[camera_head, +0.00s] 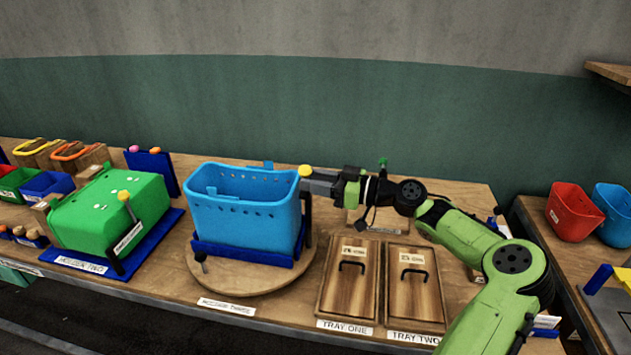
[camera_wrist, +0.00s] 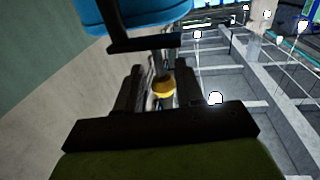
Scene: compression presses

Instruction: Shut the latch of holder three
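A blue basket (camera_head: 245,215), with small holes along its upper part, sits in a blue holder on a round wooden turntable (camera_head: 240,285). The label in front (camera_head: 226,306) is too blurred to read surely; I take this as holder three. A dark latch lever (camera_head: 306,215) stands roughly upright at the basket's right side, topped by a yellow knob (camera_head: 305,171). My gripper (camera_head: 311,178) reaches in from the right at the knob. In the wrist view, the yellow knob (camera_wrist: 162,88) shows between my two dark fingers, which look apart around it. Contact is unclear.
Holder two (camera_head: 82,263) holds a green box (camera_head: 110,210) on the left, with its own yellow-knobbed lever (camera_head: 124,197). Two wooden tray lids with handles, tray one (camera_head: 347,295) and tray two (camera_head: 414,300), lie below my arm. A green wall is behind.

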